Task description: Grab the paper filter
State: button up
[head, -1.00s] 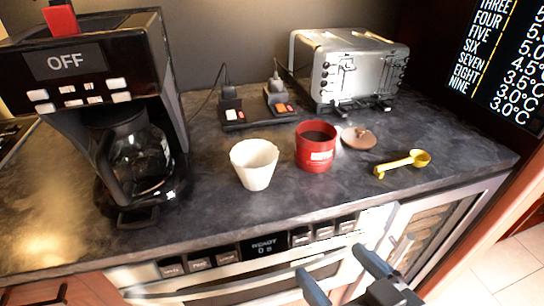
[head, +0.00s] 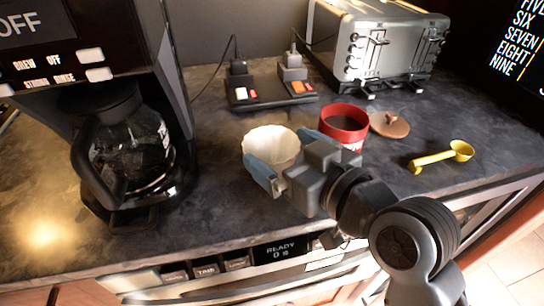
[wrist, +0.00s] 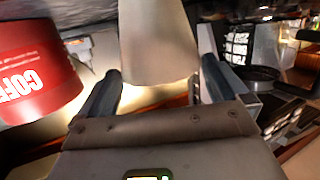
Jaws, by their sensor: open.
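The white paper filter (head: 268,142) stands on the dark counter, its fluted rim facing up. My gripper (head: 280,152) is open, with its two blue-grey fingers spread on the near side of the filter. In the wrist view, the filter (wrist: 158,40) shows pale between and just beyond the fingertips (wrist: 160,70). A gap shows on each side of it. I cannot tell whether either finger touches it. My gripper and arm hide the filter's lower right part in the head view.
A red coffee can (head: 346,124) stands close to the right of the filter, partly behind my gripper. Its brown lid (head: 390,124) and a yellow scoop (head: 440,157) lie further right. The coffee maker (head: 130,130) with its glass pot is left. A toaster (head: 375,45) stands behind.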

aim_at(259, 136)
jog(key=shift+x, duration=1.75)
jog(key=c, duration=0.7)
